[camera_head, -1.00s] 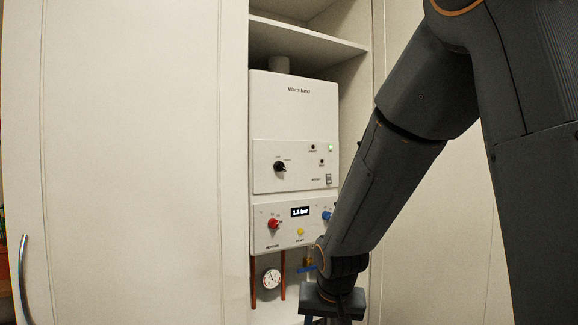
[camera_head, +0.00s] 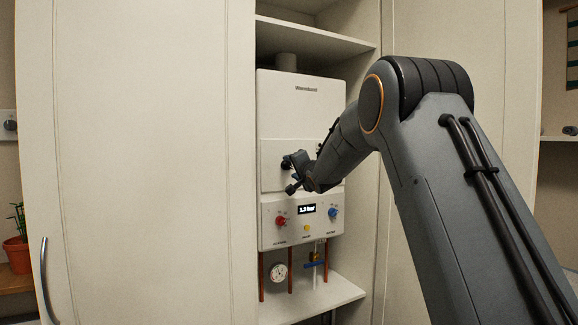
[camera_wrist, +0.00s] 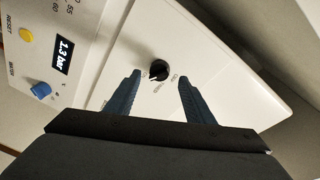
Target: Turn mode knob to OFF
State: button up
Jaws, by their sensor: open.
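The mode knob is a round black knob (camera_wrist: 159,70) on the upper panel of the white boiler (camera_head: 300,110). In the wrist view it lies between my open fingertips, one on each side, with a gap visible to each; whether they overlap it in depth I cannot tell. In the head view my gripper (camera_head: 291,174) is in front of the upper panel and largely hides the knob.
The lower panel has a red knob (camera_head: 281,221), a blue knob (camera_head: 333,212), a yellow button (camera_head: 307,228) and a display (camera_wrist: 62,55) reading 1.3 bar. A gauge (camera_head: 278,271) and pipes are below. A shelf (camera_head: 310,38) is above, and a cabinet door (camera_head: 140,160) stands left.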

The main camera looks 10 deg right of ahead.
aim_at(288, 166)
jog(key=shift+w+a+p, duration=0.15)
jog(key=shift+w+p, duration=0.05)
jog(key=shift+w, duration=0.8)
jog(key=shift+w+a+p, duration=0.15)
jog(key=shift+w+p, duration=0.05)
jog(key=shift+w, duration=0.75)
jog(key=c, duration=1)
